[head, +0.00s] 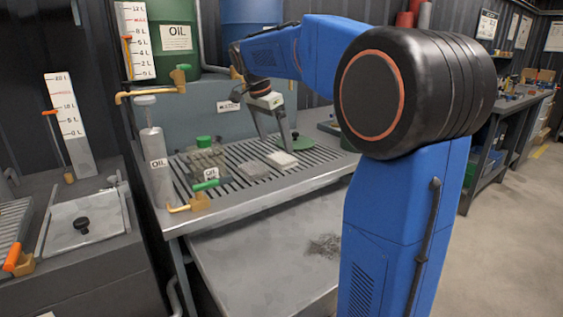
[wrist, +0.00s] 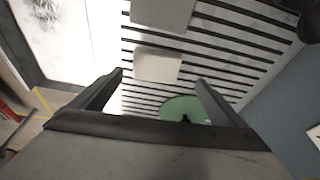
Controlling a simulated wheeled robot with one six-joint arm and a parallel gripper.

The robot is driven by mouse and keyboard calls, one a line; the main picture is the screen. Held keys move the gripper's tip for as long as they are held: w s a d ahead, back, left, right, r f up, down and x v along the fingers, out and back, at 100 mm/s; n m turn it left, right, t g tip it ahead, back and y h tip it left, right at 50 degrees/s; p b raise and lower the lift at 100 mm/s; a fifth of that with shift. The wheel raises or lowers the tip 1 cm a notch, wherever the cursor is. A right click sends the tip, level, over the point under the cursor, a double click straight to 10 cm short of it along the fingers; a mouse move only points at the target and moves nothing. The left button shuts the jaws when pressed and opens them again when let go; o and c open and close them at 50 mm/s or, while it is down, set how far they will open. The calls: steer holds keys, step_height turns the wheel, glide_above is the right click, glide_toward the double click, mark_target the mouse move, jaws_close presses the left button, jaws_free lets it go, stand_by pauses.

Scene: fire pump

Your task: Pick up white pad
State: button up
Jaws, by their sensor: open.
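The white pad (head: 281,159) lies flat on the slatted grate of the bench, beside a grey pad (head: 253,168). In the wrist view the white pad (wrist: 157,64) is a pale rounded block, just beyond and between the fingertips. My gripper (head: 277,142) is above the grate over the pad, fingers pointing down. In the wrist view my gripper (wrist: 159,78) has its fingers spread wide with nothing held between them. The exact height above the pad is hard to tell.
The grey pad (wrist: 162,11) is close by the white one. A green disc (head: 303,142) with a dark knob lies near the fingers. An oil pump cylinder (head: 158,168) and a green-capped can (head: 204,155) stand on the left.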

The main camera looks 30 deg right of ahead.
mark_target(281, 157)
steer(key=shift+s+x, duration=0.15)
steer(key=shift+x, duration=1.25)
steer(key=shift+s+x, duration=0.2)
steer(key=shift+x, duration=1.25)
steer(key=c, duration=1.1)
